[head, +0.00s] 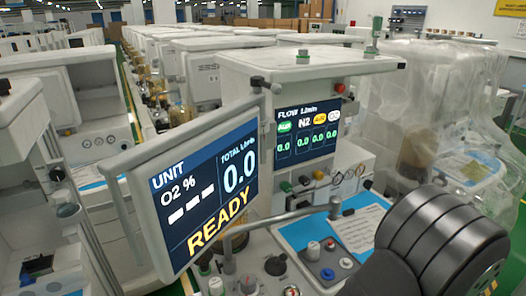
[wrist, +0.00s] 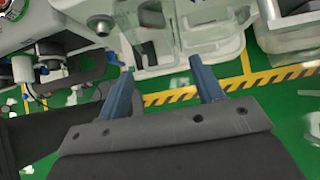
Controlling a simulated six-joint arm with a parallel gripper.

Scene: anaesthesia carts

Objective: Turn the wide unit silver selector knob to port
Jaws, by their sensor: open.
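The wide unit (head: 310,70) stands in the middle of the head view, with a tilted screen reading READY (head: 210,190) and a flow screen behind it. Several small knobs sit low on its front. A grey, silver-looking knob (head: 248,284) is at the bottom edge; I cannot tell for certain that it is the selector, or which way it points.
A blue sheet and white paper (head: 358,228) lie on the unit's worktop. A metal bar (head: 300,215) crosses above it. Plastic-wrapped equipment (head: 440,110) stands at right, other carts at left. The wrist view shows green floor with a yellow-black stripe (wrist: 255,80) and white cart parts above.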

